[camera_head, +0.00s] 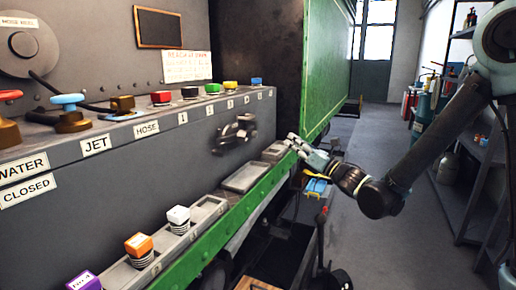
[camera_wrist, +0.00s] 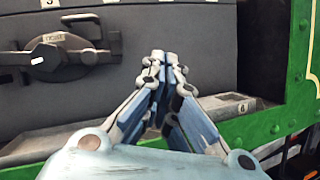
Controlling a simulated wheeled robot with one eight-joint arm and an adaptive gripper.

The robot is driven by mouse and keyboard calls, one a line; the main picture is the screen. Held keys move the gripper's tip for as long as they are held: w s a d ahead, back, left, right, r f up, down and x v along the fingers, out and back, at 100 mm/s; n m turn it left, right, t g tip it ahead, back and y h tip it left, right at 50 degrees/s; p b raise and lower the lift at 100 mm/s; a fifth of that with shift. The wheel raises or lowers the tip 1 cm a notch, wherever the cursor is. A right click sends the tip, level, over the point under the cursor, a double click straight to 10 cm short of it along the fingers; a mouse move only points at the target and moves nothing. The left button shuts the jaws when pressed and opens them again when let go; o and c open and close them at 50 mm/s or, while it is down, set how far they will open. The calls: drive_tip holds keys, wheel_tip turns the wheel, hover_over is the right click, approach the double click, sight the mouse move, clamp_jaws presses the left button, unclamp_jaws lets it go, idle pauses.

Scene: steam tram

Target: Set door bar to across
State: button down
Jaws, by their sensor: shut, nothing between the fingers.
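A dark latch with a bar (camera_head: 235,134) is mounted on the grey panel, below the row of small numbered labels. I take it to be the door bar. In the wrist view the bar (camera_wrist: 62,60) sits at the upper left on a round dark plate.
A green rail (camera_head: 225,212) and shallow grey trays (camera_head: 243,178) run below the panel. Coloured blocks (camera_head: 139,245) stand on the lower ledge. Coloured knobs line the top ledge. A green wall (camera_head: 328,70) rises behind my gripper. The aisle floor to the right is mostly open.

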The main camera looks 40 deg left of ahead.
drive_tip(key=s+f+n+g+h, duration=0.1)
drive_tip(key=s+f+n+g, duration=0.3)
drive_tip(key=s+n+g, duration=0.2)
drive_tip(key=x, duration=1)
drive_tip(key=shift+s+a+f, duration=0.15)
drive_tip(key=shift+a, duration=0.2)
drive_tip(key=shift+w+a+r+n, duration=0.15)
drive_tip(key=shift+w+r, duration=0.1)
drive_tip(key=shift+r, duration=0.3)
drive_tip(key=shift+w+a+r+n, duration=0.1)
drive_tip(key=shift+w+r+n, duration=0.1)
drive_tip(key=shift+r, duration=0.3)
drive_tip(key=shift+d, duration=0.1)
drive_tip(key=v, duration=1)
drive_tip(key=shift+d, duration=0.15)
